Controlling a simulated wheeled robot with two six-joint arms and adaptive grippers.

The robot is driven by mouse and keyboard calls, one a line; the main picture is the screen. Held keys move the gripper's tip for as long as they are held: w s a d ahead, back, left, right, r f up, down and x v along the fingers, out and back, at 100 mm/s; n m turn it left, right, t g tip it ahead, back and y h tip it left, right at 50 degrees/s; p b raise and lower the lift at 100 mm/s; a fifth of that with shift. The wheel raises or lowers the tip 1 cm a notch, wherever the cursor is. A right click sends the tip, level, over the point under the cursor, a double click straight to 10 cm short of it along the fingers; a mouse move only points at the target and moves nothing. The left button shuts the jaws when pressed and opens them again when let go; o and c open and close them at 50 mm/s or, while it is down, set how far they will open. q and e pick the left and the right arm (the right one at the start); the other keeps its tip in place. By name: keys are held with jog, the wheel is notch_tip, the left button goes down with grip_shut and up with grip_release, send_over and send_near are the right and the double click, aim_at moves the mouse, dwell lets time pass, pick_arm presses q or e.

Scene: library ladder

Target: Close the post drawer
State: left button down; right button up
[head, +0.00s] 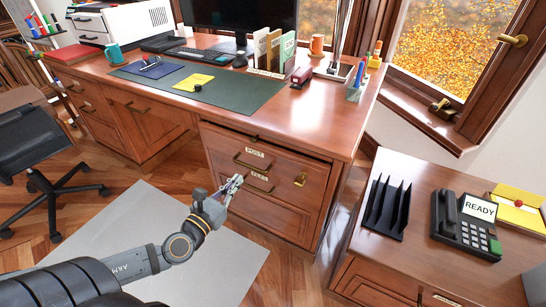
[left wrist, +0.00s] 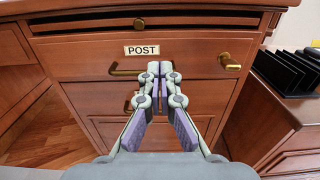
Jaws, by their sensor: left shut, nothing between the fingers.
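The post drawer (head: 283,163) is the wooden upper drawer front in the desk's right pedestal, with a white POST label and brass handle. It also shows in the left wrist view (left wrist: 80,65). A dark gap runs above its front, which seems to stand slightly proud; how far it is out is hard to tell. My left gripper (head: 238,180) is shut and empty before the drawer fronts. In the left wrist view its fingertips (left wrist: 160,69) overlap the handle's right part, below the label; contact cannot be told. My right gripper is not in view.
A FILE drawer (head: 290,215) sits directly below. A side cabinet with a phone (head: 466,228) and black file rack (head: 387,208) stands at the right. An office chair (head: 35,140) is at the left. A grey mat (head: 150,210) covers open floor before the desk.

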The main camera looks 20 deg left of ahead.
pick_arm(q)
send_near(265, 148)
jog(key=w+p, duration=0.2)
jog(key=w, duration=0.1)
jog(key=w+p, duration=0.3)
jog(key=shift+w+d+p, duration=0.25)
jog(key=shift+w+p, duration=0.05)
jog(key=shift+w, duration=0.1)
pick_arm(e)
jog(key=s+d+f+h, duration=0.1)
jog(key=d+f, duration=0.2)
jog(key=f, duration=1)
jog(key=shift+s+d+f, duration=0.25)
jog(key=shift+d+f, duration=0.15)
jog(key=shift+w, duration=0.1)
